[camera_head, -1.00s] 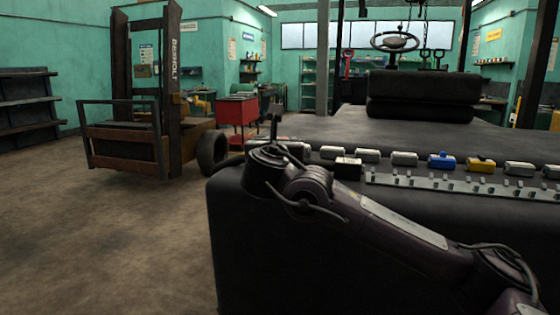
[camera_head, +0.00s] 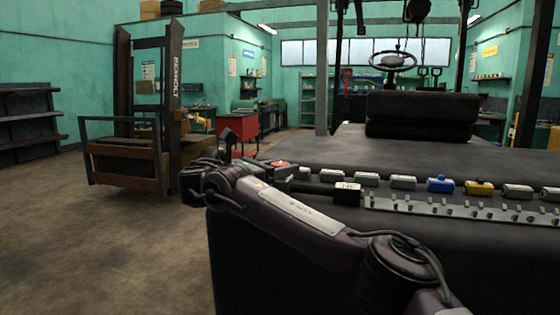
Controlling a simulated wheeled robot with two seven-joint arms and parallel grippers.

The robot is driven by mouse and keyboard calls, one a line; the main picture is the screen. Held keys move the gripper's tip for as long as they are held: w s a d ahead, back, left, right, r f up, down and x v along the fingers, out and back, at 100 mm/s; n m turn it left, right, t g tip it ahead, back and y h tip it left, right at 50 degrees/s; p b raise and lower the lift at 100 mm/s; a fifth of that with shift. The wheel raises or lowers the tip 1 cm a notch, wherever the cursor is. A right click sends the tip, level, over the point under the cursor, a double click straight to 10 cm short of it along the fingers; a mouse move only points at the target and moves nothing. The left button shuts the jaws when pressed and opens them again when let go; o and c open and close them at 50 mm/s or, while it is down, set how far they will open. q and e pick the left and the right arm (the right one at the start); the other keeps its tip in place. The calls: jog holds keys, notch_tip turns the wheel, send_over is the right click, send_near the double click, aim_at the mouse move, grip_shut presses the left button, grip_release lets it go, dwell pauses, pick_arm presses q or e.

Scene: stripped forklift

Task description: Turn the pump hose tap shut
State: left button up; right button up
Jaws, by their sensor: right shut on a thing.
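My right arm reaches in from the lower right across the front of the dark machine body (camera_head: 300,250), its wrist at the left corner. My right gripper (camera_head: 229,136) is small and dark beyond the wrist, and its fingers are hard to make out. It is shut on a dark thing that I cannot clearly tell apart from it. I cannot pick out the pump hose tap for certain; the wrist and arm hide part of that corner. My left gripper is not in view.
A steering wheel (camera_head: 392,60) stands behind. A forklift mast (camera_head: 170,100) and red cabinet (camera_head: 238,130) stand left. The left floor is open.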

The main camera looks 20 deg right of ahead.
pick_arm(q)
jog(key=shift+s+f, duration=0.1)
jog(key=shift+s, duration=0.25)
pick_arm(e)
jog(key=shift+m+g+h, duration=0.3)
jog(key=shift+m+g, duration=0.4)
jog(key=shift+g, duration=0.3)
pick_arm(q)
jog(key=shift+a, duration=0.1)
pick_arm(e)
jog(key=shift+m+g, duration=0.4)
jog(key=shift+g, duration=0.2)
jog(key=o, duration=1)
jog(key=shift+c, duration=0.2)
